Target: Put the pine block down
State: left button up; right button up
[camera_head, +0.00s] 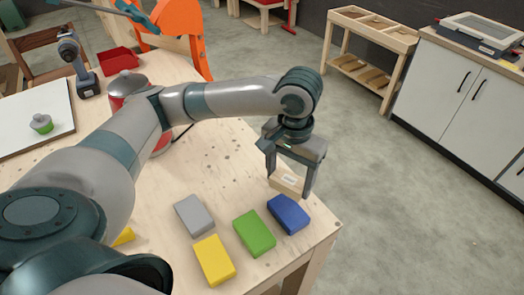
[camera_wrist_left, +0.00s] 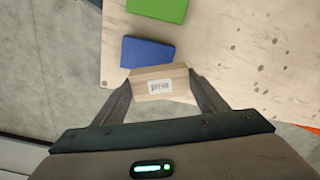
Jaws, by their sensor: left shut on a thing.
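The pine block (camera_head: 286,181) is a small pale wooden block with a white label. My left gripper (camera_head: 290,184) is shut on it near the right edge of the wooden table (camera_head: 215,160). In the left wrist view the pine block (camera_wrist_left: 160,84) sits between the two fingers of the left gripper (camera_wrist_left: 160,86), its label facing the camera. It appears close beside the blue block (camera_head: 288,214), which also shows in the left wrist view (camera_wrist_left: 147,52). I cannot tell whether the pine block touches the table. My right gripper is not in view.
A green block (camera_head: 254,233), a yellow block (camera_head: 214,261) and a grey block (camera_head: 194,215) lie on the table near the blue one. A red-and-grey container (camera_head: 125,86), a drill (camera_head: 80,68) and a white board (camera_head: 35,120) are farther left. Concrete floor (camera_head: 400,210) lies beyond the table's right edge.

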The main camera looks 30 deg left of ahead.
pick_arm(q)
jog(key=w+a+r+m+p, duration=0.1)
jog(key=w+a+r+m, duration=0.1)
jog(key=w, duration=0.5)
jog(key=w+a+r+m+p, duration=0.1)
jog(key=w+a+r+m, duration=0.1)
jog(key=w, duration=0.5)
jog(key=shift+w, duration=0.3)
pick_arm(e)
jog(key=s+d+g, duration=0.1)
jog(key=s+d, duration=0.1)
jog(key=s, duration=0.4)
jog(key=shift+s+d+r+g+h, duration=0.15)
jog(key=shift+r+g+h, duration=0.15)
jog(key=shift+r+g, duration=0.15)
pick_arm(q)
jog(key=shift+a, duration=0.1)
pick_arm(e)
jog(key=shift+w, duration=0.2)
